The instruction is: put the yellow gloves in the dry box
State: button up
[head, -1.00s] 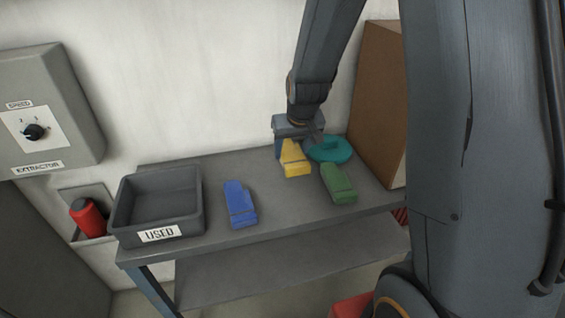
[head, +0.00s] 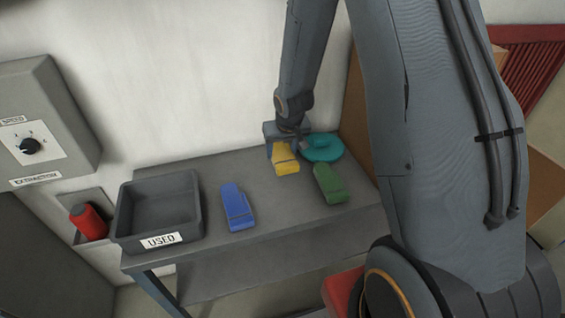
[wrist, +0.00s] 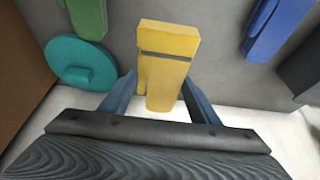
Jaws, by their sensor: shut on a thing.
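The yellow gloves (head: 286,164) are between the fingers of my gripper (head: 284,147) above the back of the grey table, right of the blue gloves. In the wrist view the yellow gloves (wrist: 166,62) stick out from between the two blue-grey fingers of my gripper (wrist: 162,98), which is shut on them. Whether they still touch the table top is hard to tell. The one bin in view (head: 160,207) is dark grey, open, looks empty and is labelled USED. No box labelled as dry shows in these frames.
On the table (head: 265,215) lie blue gloves (head: 237,207), green gloves (head: 330,183) and a round teal object (head: 323,148). A brown box side (head: 355,120) stands at the right. An extractor control box (head: 45,125) and a red cylinder (head: 89,221) are at the left.

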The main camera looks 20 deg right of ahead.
notch_tip(320, 180, down, 2)
jog(key=b, duration=0.2)
jog(key=shift+b, duration=0.35)
notch_tip(320, 180, down, 6)
jog(key=b, duration=0.7)
jog(key=shift+r, duration=0.25)
jog(key=shift+f, duration=0.15)
jog(key=o, duration=1.2)
